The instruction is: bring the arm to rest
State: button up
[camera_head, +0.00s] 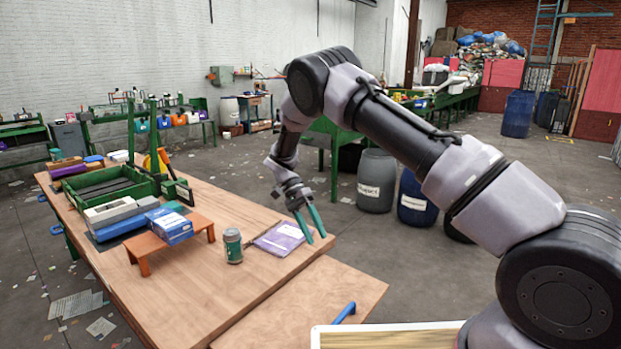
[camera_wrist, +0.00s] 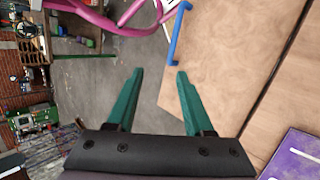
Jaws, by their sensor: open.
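My gripper (camera_head: 313,224) hangs from my raised arm above the right edge of the wooden table (camera_head: 190,300). Its two green fingers are apart with nothing between them. In the wrist view my gripper (camera_wrist: 158,75) is also open and empty, with bare floor and the table's edge beyond the fingertips. A purple booklet (camera_head: 278,238) lies flat on the table just left of the fingers, and its corner shows in the wrist view (camera_wrist: 297,155). A green-grey can (camera_head: 233,246) stands upright left of the booklet.
A small orange stand (camera_head: 185,238) with a blue box (camera_head: 169,226) on it is left of the can. A green crate (camera_head: 107,188) lies behind. A blue handle (camera_head: 345,312) is at the table's front. Barrels (camera_head: 376,181) stand on the floor beyond my arm.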

jog(key=s+d+r+t+y, duration=0.1)
jog(key=d+r+t+y, duration=0.1)
jog(key=d+r, duration=0.5)
jog(key=s+d+r+n+t+y, duration=0.1)
jog(key=d+r+y, duration=0.1)
jog(key=r, duration=0.9)
jog(key=s+d+r+t+y, duration=0.1)
jog(key=d+r+t+y, duration=0.1)
jog(key=d+r, duration=0.5)
jog(key=s+d+r+t, duration=0.2)
jog(key=s+r+t, duration=0.1)
jog(key=s, duration=0.3)
jog(key=s+d+r+n+t+y, duration=0.1)
jog(key=s+d+r+t, duration=0.1)
jog(key=s+r, duration=0.3)
jog(key=s+d+r+t, duration=0.3)
jog(key=s+d+r, duration=0.1)
jog(key=s, duration=0.3)
jog(key=shift+s+n+t, duration=0.3)
jog(key=shift+s+n, duration=0.05)
jog(key=shift+n, duration=0.05)
